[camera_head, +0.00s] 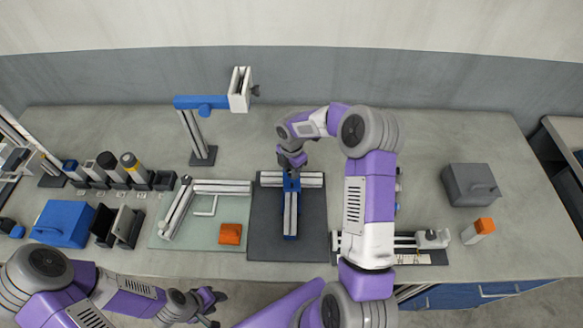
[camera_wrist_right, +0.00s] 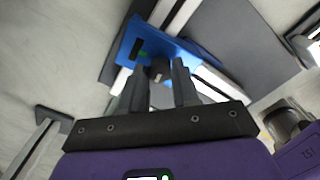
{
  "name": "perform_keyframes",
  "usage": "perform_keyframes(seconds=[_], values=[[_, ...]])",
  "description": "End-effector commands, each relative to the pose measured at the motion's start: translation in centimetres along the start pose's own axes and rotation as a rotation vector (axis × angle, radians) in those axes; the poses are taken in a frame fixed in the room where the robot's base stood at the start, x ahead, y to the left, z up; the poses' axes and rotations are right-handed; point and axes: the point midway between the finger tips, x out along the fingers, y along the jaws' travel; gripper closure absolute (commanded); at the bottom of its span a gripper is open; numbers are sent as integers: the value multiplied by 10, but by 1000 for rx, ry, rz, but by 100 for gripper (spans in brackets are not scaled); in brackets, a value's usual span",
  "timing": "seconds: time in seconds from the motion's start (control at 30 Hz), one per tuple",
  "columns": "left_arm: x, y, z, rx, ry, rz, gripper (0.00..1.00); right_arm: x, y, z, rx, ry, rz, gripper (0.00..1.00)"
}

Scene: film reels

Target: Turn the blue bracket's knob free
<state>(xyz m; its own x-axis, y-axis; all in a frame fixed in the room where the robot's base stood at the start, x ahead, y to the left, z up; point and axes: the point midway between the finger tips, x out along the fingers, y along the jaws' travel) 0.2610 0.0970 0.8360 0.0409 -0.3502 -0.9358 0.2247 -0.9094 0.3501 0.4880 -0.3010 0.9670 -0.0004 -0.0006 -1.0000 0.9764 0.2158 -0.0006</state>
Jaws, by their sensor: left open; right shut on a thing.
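The blue bracket (camera_head: 291,186) joins two aluminium profiles laid in a T on a dark mat. In the right wrist view the bracket (camera_wrist_right: 207,52) is a blue plate with a small green mark. Its dark knob (camera_wrist_right: 158,70) stands between the fingers of my right gripper (camera_wrist_right: 160,85). My right gripper also shows in the head view (camera_head: 293,163), above the bracket and hiding the knob there. It is shut on the knob. My left gripper (camera_head: 205,304) is open and empty, low at the table's front edge, away from the bracket.
The dark mat (camera_head: 265,235) lies mid-table. Left of it a pale glass mat (camera_head: 170,236) holds profiles and an orange block (camera_head: 231,234). A post with a blue arm (camera_head: 200,102) stands behind. A grey box (camera_head: 470,184) and an orange-topped bottle (camera_head: 479,230) are right.

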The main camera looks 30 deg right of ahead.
Motion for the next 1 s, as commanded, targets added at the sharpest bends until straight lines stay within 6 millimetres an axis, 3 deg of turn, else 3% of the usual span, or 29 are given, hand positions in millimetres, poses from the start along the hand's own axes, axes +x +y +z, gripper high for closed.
perform_keyframes(seconds=[1.0], values=[[-26,10,1,0,0,0,57,-2,0,0,-620,0,1,100]])
